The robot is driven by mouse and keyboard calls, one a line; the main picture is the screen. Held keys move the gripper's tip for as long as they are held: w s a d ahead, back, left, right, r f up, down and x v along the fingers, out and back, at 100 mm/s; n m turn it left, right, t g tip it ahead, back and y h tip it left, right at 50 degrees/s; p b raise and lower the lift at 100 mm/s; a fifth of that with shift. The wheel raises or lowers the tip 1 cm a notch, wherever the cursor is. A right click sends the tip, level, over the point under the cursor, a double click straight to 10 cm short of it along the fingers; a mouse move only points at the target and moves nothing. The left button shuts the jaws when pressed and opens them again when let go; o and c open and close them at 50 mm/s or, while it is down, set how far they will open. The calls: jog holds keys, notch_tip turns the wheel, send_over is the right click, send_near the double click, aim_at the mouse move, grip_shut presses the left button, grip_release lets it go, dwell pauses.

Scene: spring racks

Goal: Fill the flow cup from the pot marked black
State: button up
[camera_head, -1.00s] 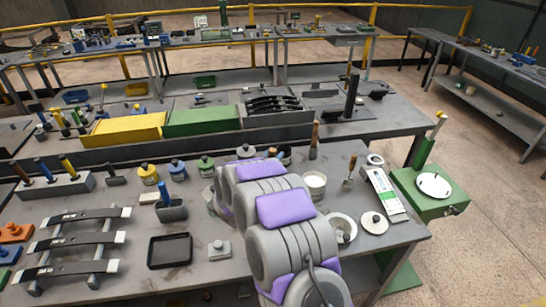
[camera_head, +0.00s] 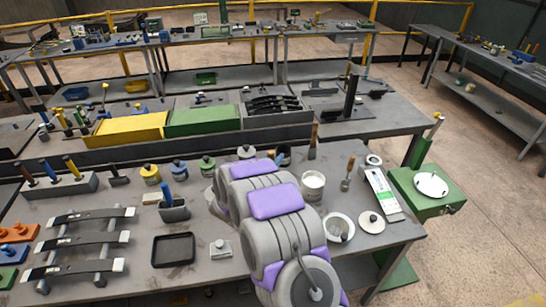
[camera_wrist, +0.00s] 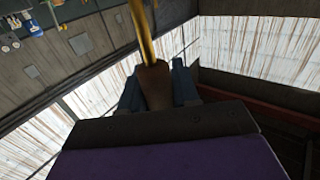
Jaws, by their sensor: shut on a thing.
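In the wrist view my gripper (camera_wrist: 157,88) is shut on a wooden-handled tool (camera_wrist: 155,82). Its brown handle is between blue fingers and a yellow shaft runs away from it; its far end is out of view. In the head view my arm hides most of the gripper. Lidded pots stand along the bench: yellow-banded (camera_head: 150,174), blue-banded (camera_head: 179,170), green-banded (camera_head: 207,166) and a dark, greyish one (camera_head: 246,152), perhaps the black one; its marking is unreadable. A white-filled cup (camera_head: 313,184) and a pale bowl (camera_head: 339,227) stand right of my arm. I cannot tell which is the flow cup.
A loose disc (camera_head: 371,222) and a white-and-green panel (camera_head: 383,193) lie at the bench's right. A black tray (camera_head: 173,250), a grey holder (camera_head: 173,210) and a rack of dark springs (camera_head: 80,242) are at left. Upright wooden-handled tools (camera_head: 347,172) stand behind the bowl.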

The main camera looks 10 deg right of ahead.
aim_at(273, 151)
jog(key=shift+r, duration=0.1)
jog(key=shift+r+p, duration=1.25)
jog(key=shift+r, duration=0.7)
